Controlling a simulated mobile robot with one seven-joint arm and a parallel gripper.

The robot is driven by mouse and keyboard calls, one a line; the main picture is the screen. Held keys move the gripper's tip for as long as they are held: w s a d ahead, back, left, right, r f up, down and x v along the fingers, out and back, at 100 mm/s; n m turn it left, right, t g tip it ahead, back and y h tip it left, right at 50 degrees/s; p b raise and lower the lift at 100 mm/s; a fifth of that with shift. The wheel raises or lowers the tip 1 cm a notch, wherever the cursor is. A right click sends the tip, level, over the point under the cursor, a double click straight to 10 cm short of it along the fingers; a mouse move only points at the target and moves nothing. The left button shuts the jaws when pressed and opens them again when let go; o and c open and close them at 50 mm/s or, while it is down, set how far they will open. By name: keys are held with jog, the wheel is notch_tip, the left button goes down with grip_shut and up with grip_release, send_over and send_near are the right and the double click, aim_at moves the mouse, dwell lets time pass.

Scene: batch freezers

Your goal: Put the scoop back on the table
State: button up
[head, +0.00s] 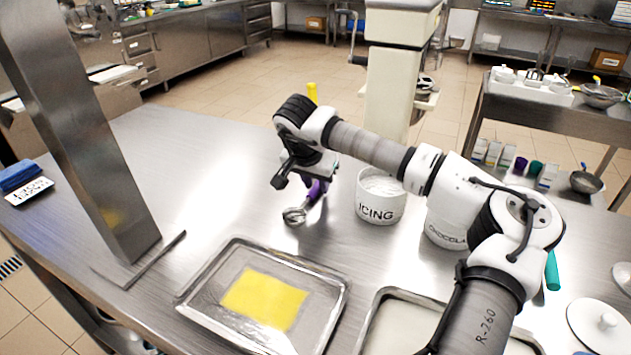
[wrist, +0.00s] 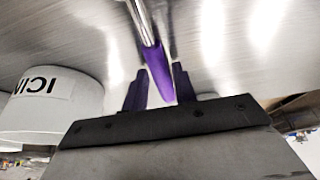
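The scoop has a metal bowl (head: 295,215) and a purple handle (head: 317,190). In the head view it is at my gripper (head: 308,184), left of the icing tub, with its bowl low over or on the steel table (head: 190,150); I cannot tell if it touches. The metal shaft leads out of the top of that view, and the bowl is out of view there.
The white icing tub (head: 381,197) stands close right of the scoop. A metal tray (head: 205,318) with a yellow sheet (head: 264,298) is in front, and a second tray (head: 372,318) is beside it. A thin metal bar (head: 155,262) lies left. The table's left middle is clear.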

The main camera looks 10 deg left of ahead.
aim_at(307, 199)
jog(key=shift+o, duration=1.2)
jog(key=shift+r, duration=0.2)
jog(key=b+v, duration=0.1)
jog(key=v, duration=1.1)
